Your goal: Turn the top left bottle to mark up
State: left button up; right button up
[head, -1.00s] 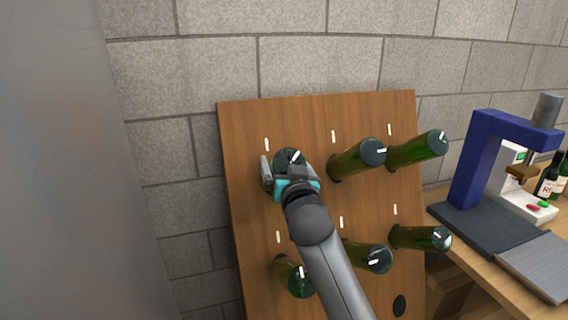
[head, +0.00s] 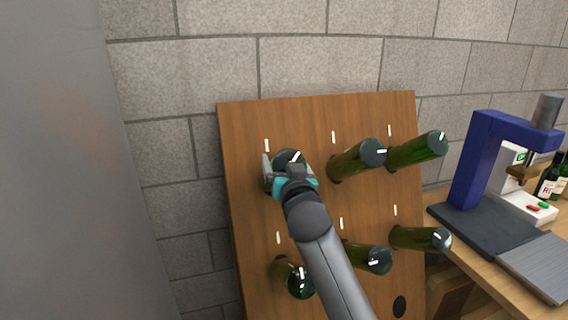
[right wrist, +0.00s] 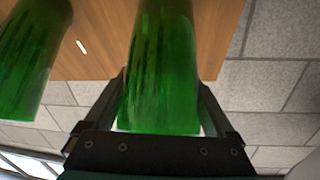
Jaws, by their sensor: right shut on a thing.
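The top left bottle (head: 287,157) is dark green and sticks out of the upright wooden board (head: 240,125), base toward me. Its white base mark is tilted, leaning up to the right. A white line on the board stands above it. My right gripper (head: 284,173) is shut on this bottle near its base and covers part of it. In the right wrist view the green bottle (right wrist: 162,75) lies between the two fingers (right wrist: 160,105). My left gripper is not in view.
Several other green bottles stick out of the board, including the top middle one (head: 358,159) close to the right and the bottom left one (head: 297,280) below. A workbench with a blue press (head: 477,160) stands at the right.

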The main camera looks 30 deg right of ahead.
jog(key=shift+c, duration=0.5)
jog(key=shift+n+y+p, duration=0.3)
jog(key=shift+n+p, duration=0.2)
jog(key=shift+p, duration=0.1)
jog(key=n+y+p, duration=0.1)
jog(key=n+p, duration=0.1)
jog(key=n+y+p, duration=0.2)
jog(key=n, duration=0.1)
jog(key=n+y+p, duration=0.2)
jog(key=shift+a+r+t+p, duration=0.1)
jog(key=shift+a+t+p, duration=0.2)
jog(key=shift+t, duration=0.1)
jog(key=shift+w+a+f+n+g+y+p, duration=0.15)
jog(key=shift+n+y+p, duration=0.5)
jog(key=shift+n, duration=0.4)
jog(key=shift+s+a+f+n+g+y+p, duration=0.15)
jog(key=shift+n+y+p, duration=0.45)
jog(key=shift+n, duration=0.45)
jog(key=o, duration=1.1)
jog(key=shift+w, duration=0.1)
jog(key=shift+c, duration=0.2)
jog(key=s+d+r, duration=0.1)
jog(key=s, duration=1.4)
jog(key=shift+d+r, duration=0.15)
jog(key=shift+d, duration=0.25)
